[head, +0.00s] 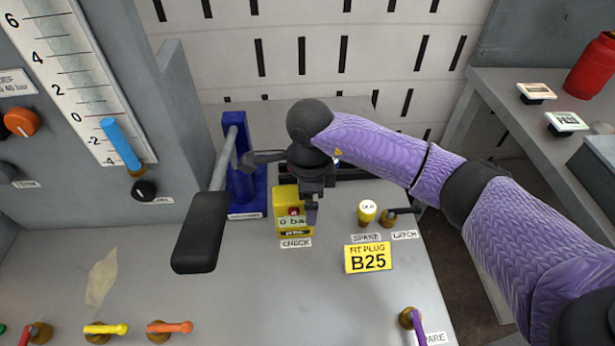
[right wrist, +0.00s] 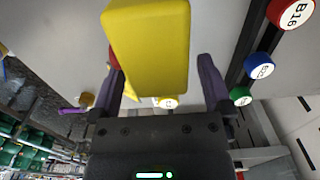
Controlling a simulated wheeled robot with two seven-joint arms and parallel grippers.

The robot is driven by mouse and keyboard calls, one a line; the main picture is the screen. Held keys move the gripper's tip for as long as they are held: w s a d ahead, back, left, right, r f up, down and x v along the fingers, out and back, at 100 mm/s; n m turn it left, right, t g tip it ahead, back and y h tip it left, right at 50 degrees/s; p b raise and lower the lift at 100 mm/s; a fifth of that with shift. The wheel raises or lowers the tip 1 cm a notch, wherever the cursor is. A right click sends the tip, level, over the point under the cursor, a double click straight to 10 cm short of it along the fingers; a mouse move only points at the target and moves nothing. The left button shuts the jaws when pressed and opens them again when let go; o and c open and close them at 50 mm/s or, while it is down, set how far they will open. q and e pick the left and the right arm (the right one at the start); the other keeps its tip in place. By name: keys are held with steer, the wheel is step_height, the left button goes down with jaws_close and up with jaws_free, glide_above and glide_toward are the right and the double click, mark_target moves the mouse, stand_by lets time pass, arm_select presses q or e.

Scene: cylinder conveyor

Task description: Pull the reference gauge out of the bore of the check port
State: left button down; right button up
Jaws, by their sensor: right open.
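A yellow block-shaped gauge (head: 289,205) stands upright above the CHECK label (head: 296,243) in the head view. A "0 ba..." marking shows on its front, partly covered, with a red spot above. The check port and its bore are not clearly visible. My right gripper (head: 308,200) is over the gauge's right side, pointing down, with one finger in front of it. In the right wrist view the yellow block (right wrist: 150,45) fills the middle, between the open fingers (right wrist: 160,78). I cannot tell whether a finger touches it. My left gripper is out of view.
A blue stand (head: 245,175) with a long black-handled lever (head: 202,230) is close on the left. The front middle panel is clear.

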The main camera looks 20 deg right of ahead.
steer(key=shift+f, duration=0.65)
jaws_close()
stand_by(0.4)
